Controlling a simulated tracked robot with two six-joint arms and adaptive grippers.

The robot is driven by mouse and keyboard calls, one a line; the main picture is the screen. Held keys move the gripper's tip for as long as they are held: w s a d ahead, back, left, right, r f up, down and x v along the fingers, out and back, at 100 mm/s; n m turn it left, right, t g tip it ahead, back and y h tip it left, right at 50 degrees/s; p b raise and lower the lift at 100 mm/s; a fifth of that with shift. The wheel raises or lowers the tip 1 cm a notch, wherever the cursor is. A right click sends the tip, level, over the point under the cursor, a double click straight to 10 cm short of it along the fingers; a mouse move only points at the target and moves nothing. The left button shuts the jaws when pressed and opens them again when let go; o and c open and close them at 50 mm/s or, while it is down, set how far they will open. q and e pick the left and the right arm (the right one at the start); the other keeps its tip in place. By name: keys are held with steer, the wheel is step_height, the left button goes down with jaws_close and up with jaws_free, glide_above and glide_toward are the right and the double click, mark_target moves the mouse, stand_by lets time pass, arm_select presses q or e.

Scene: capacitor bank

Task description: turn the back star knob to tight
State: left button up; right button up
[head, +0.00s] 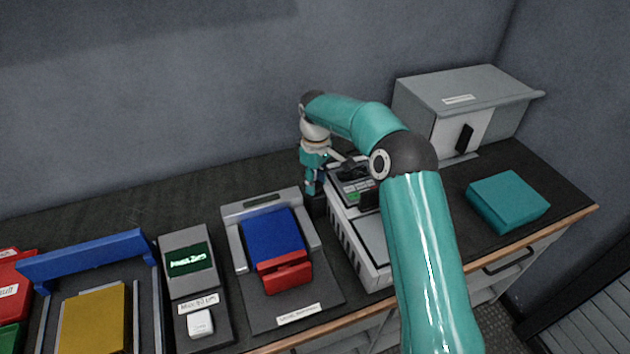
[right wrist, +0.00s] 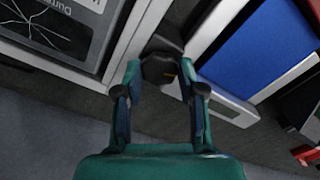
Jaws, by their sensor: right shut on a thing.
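My right gripper (head: 313,186) points down at the back of the bench, between the pale grey vented machine (head: 377,240) and the stand with the blue block (head: 272,236). In the right wrist view, my right gripper (right wrist: 162,92) has its two fingers on either side of a dark knob (right wrist: 160,68) and is shut on it. The knob sits at the corner of the machine. Its star shape and any tight mark cannot be made out. In the head view the gripper largely hides the knob. My left gripper is not in view.
A grey hooded box (head: 465,95) stands at the back right, with a teal block (head: 507,201) in front. A small display unit (head: 187,262) and a blue-handled frame (head: 82,257) stand to the left. The bench's back left is clear.

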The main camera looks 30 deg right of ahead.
steer(key=m, duration=0.5)
steer(key=shift+w+m, duration=0.1)
steer(key=shift+m, duration=0.2)
steer(key=m, duration=0.5)
steer(key=shift+r, duration=0.1)
steer(key=m, duration=0.5)
steer(key=shift+m+b, duration=0.35)
steer(key=shift+m, duration=0.05)
steer(key=m, duration=0.5)
steer(key=shift+m, duration=0.3)
steer(key=o, duration=1.1)
steer(key=shift+w, duration=0.1)
steer(key=shift+o, duration=0.2)
